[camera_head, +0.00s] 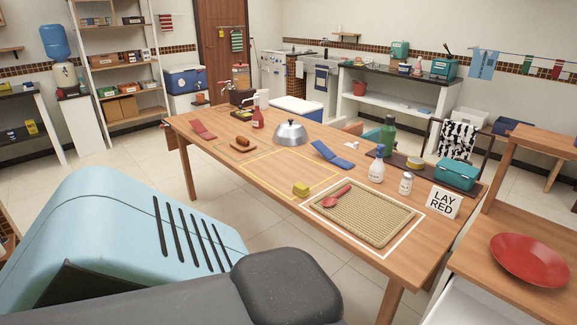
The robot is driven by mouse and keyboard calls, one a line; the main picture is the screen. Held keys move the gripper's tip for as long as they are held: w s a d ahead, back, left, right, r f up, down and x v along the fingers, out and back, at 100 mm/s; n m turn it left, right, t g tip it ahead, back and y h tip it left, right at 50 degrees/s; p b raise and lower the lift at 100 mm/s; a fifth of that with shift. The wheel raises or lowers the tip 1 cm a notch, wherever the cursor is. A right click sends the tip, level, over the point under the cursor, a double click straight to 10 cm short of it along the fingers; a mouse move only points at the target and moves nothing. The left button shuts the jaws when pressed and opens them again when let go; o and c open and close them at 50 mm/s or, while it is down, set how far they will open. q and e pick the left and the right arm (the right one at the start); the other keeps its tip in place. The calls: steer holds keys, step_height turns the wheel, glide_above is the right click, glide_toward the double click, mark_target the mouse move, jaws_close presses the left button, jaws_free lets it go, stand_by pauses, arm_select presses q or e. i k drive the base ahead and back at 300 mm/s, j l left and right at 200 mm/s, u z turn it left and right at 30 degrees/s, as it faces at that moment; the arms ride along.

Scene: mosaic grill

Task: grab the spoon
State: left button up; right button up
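A red spoon (337,197) lies on the left part of a tan woven mat (372,217), with its bowl toward the lower left. The mat lies inside a white outline near the front right of the long wooden table (225,158). A small sign reading "LAY RED" (443,202) stands just right of the mat. Neither my left nor my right gripper shows in the head view, and nothing is seen touching the spoon.
A yellow block (301,189) sits close left of the mat. A white bottle (376,167), a shaker (405,184) and a teal box (457,175) stand behind it. A red plate (530,259) lies on the right counter. A large light-blue slotted body (130,235) fills the lower left.

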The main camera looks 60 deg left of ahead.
mark_target(329, 201)
steer(key=u, duration=1.65)
steer(key=i+j+z, duration=0.15)
steer(key=z, duration=1.2)
steer(key=j+z, duration=0.7)
steer(key=j, duration=0.15)
steer(key=k+j+z, duration=0.1)
steer(key=j+z, duration=0.15)
steer(key=j, duration=0.2)
steer(key=k+j+z, duration=0.2)
steer(key=j, duration=0.2)
steer(key=k+j+z, duration=0.1)
steer(key=j, duration=0.25)
steer(key=k+j, duration=0.1)
steer(key=j, duration=0.3)
steer(key=k+j+z, duration=0.15)
steer(key=j, duration=0.2)
steer(key=k+j, duration=0.1)
steer(key=j, duration=0.25)
steer(key=k+j+z, duration=0.15)
steer(key=j, duration=0.2)
